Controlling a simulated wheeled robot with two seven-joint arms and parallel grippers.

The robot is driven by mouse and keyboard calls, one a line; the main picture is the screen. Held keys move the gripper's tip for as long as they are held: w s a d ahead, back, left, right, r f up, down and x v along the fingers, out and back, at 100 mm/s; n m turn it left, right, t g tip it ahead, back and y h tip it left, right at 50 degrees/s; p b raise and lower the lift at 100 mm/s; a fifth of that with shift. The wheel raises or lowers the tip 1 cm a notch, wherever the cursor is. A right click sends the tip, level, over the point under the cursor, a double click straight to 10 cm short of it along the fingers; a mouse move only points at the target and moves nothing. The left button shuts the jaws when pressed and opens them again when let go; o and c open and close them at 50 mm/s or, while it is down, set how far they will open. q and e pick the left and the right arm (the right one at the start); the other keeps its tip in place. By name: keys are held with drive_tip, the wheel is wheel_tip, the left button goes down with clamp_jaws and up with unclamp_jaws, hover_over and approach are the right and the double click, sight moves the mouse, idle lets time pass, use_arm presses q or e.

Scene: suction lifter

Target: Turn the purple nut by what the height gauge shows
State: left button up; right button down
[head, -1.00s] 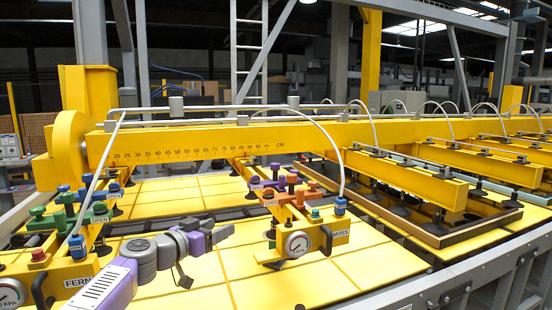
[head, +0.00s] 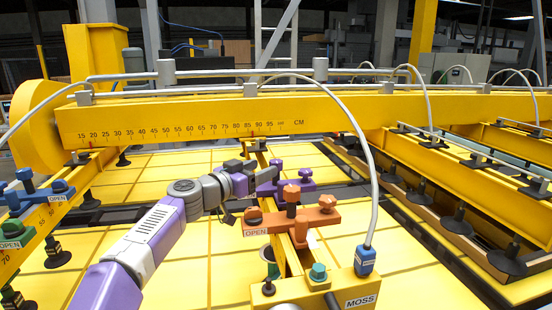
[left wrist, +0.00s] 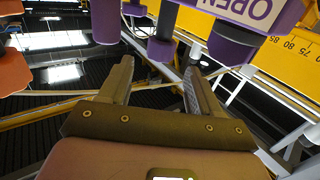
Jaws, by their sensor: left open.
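A purple fixture (head: 285,186) with knobs sits on the yellow crossbar, behind an orange fixture (head: 318,219). I cannot tell which purple part is the nut. My left gripper (head: 248,174) reaches in from the left beside the purple fixture; its tips are small and partly lost against it. In the left wrist view, its two fingers (left wrist: 158,88) stand apart with nothing between them. Purple cylinders (left wrist: 163,44) and a purple block marked OPEN (left wrist: 235,12) are just beyond. A centimetre scale (head: 180,136) runs along the main yellow beam. My right gripper is not in view.
Green and blue fixtures (head: 38,190) stand at the left. Yellow panels (head: 180,262) lie below. Suction cups (head: 508,250) hang at the right.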

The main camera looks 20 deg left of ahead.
sight(272, 164)
use_arm(q)
drive_tip(key=p+x, duration=0.1)
drive_tip(key=x, duration=0.3)
drive_tip(key=shift+r+p, duration=0.15)
drive_tip(key=shift+p, duration=0.2)
drive_tip(key=shift+w+d, duration=0.2)
drive_tip(key=shift+w, duration=0.35)
